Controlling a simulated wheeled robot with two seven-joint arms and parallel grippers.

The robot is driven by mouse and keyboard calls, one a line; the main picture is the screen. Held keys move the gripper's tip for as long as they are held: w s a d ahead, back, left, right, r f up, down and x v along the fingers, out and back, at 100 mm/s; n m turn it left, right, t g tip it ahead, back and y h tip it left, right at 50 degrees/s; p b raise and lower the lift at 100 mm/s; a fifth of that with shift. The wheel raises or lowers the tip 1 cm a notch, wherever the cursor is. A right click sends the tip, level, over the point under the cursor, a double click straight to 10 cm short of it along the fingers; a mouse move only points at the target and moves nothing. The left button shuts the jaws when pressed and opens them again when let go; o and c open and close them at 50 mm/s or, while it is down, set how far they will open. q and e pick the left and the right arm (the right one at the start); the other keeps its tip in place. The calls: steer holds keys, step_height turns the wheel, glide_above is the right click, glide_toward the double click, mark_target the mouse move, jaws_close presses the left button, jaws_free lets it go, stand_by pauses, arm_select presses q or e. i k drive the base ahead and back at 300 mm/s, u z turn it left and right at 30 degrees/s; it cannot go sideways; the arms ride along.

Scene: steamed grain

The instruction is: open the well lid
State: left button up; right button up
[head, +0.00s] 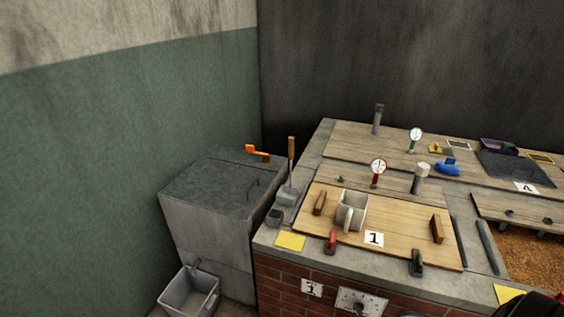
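A light wooden lid (285,193) marked with a "1" card (374,238) lies flat on the brick counter and looks closed. It has two brown wooden handles, one at the left (319,203) and one at the right (437,228). Neither gripper is in view. A dark rounded shape at the bottom right corner may be part of my arm; I cannot tell.
To the right is an opening with brown grain (530,255). To the left stand a grey box (215,190) with a dark top and a bin (189,292) on the floor.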

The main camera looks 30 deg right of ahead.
mark_target(234, 189)
steer(key=z, duration=0.45)
steer(key=i, duration=1.4)
steer(key=z, duration=0.35)
